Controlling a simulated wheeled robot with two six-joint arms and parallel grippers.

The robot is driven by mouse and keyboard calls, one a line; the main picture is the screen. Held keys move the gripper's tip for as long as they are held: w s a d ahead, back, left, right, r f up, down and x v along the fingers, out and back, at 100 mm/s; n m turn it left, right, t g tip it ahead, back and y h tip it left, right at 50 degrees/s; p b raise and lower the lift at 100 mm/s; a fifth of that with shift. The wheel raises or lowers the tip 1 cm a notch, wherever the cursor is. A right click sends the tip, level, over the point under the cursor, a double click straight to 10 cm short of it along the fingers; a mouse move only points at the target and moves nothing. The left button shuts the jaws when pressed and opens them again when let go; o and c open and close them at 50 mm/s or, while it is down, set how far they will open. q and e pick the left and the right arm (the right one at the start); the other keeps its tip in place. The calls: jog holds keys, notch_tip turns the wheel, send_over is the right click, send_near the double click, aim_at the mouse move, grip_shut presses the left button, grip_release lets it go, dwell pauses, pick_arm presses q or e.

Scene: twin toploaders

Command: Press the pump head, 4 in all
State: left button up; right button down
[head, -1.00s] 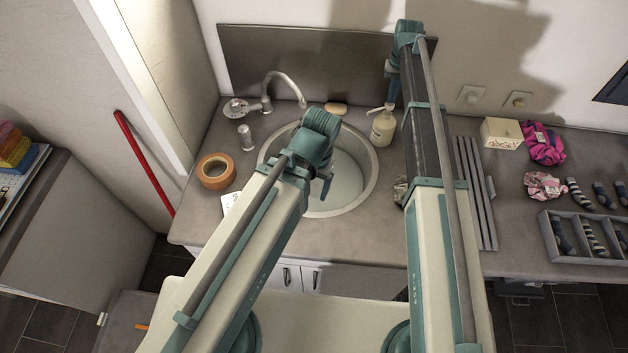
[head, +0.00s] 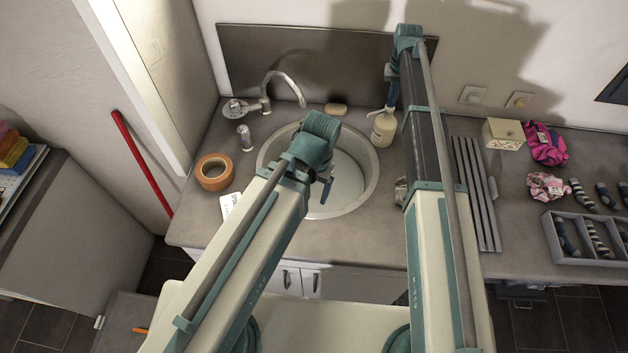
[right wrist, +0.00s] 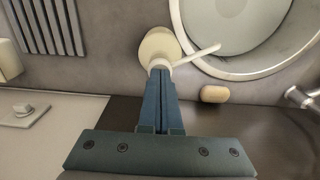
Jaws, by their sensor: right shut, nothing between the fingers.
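The pump bottle (head: 383,130) is cream-coloured and stands upright on the counter at the right rim of the sink. Its white pump head (head: 378,112) has a spout pointing left, over the sink side. In the right wrist view the bottle (right wrist: 158,45) lies just past the fingertips, and the spout (right wrist: 197,55) reaches right toward the basin. My right gripper (head: 390,106) is shut and empty, pointing down with its tips at the top of the pump head, seemingly touching it. My left gripper (head: 325,192) hangs over the sink; its fingers are mostly hidden.
The round sink (head: 365,190) has a faucet (head: 266,98) behind it and a soap bar (head: 336,109) at its back rim. An orange tape roll (head: 214,172) lies to the left. A ribbed drainer (head: 475,190) and a small box (head: 503,134) are to the right.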

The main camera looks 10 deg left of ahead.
pick_arm(q)
jog(key=shift+r+p, duration=1.15)
jog(key=shift+r, duration=0.15)
pick_arm(e)
jog(key=shift+r, duration=1.3)
pick_arm(q)
notch_tip(320, 180, up, 6)
jog(key=p, duration=0.6)
pick_arm(e)
notch_tip(320, 180, up, 6)
pick_arm(q)
notch_tip(320, 180, down, 19)
jog(key=b, duration=1.9)
pick_arm(e)
jog(key=s+a+f+n, duration=0.1)
jog(key=s+a+f, duration=0.2)
jog(key=s, duration=0.9)
jog(key=s+a+f+n, duration=0.1)
jog(key=s+a+f, duration=0.2)
jog(key=s+f, duration=0.6)
jog(key=s+a+f+n+h, duration=0.1)
jog(key=s+a+f, duration=0.3)
jog(key=s, duration=1.1)
jog(key=shift+s+f+n, duration=0.15)
jog(key=shift+f+n, duration=0.05)
jog(key=shift+f, duration=0.55)
jog(key=shift+s+f+n, duration=0.1)
jog(key=shift+f+n, duration=0.1)
jog(key=shift+f, duration=0.5)
